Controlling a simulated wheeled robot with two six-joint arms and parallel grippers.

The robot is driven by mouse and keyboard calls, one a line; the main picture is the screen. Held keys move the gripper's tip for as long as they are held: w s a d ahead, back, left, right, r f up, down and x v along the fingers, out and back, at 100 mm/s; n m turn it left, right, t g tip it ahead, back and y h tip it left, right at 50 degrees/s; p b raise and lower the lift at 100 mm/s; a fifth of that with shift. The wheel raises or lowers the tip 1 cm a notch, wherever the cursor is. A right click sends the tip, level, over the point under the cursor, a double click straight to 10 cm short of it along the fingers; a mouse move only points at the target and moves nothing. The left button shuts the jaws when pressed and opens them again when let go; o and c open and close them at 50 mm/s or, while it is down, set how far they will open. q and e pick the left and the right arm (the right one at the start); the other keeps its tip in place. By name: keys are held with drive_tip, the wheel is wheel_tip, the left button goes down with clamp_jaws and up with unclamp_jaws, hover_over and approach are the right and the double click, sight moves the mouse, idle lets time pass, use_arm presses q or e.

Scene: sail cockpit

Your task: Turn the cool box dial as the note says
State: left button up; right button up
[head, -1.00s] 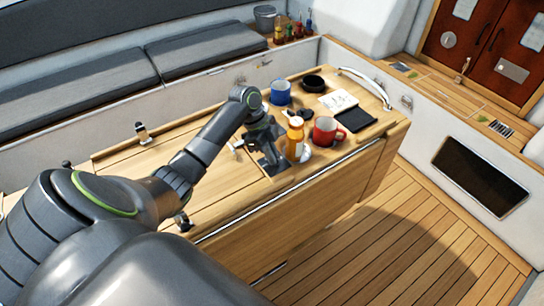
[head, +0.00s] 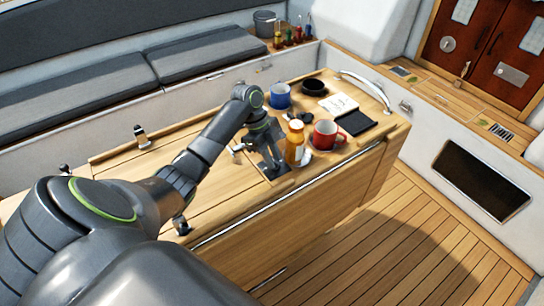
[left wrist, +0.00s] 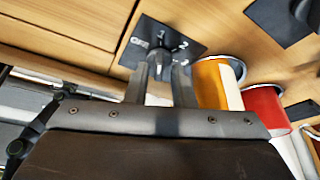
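The cool box dial (left wrist: 158,62) is a dark knob on a dark square plate (left wrist: 186,42) with white marks, among them a 1 and a 2. The plate is set in the wooden table top. In the head view my left gripper (head: 270,165) points down over this plate and hides most of it. In the left wrist view its two fingers (left wrist: 160,82) stand apart, one on each side of the knob; I see no clear grip on it. A white note-like paper (head: 338,104) lies on the table; its writing is too small to read. My right gripper is not in view.
A blue mug (head: 280,96), a black bowl (head: 314,87) and a dark flat tablet-like item (head: 356,122) are farther along the table.

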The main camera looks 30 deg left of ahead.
use_arm(q)
drive_tip(key=shift+o, duration=0.5)
drive_tip(key=shift+f, duration=0.1)
drive_tip(key=v, duration=1.7)
drive_tip(key=shift+a+r, duration=0.15)
drive_tip(key=shift+r, duration=0.05)
drive_tip(key=shift+f, duration=0.1)
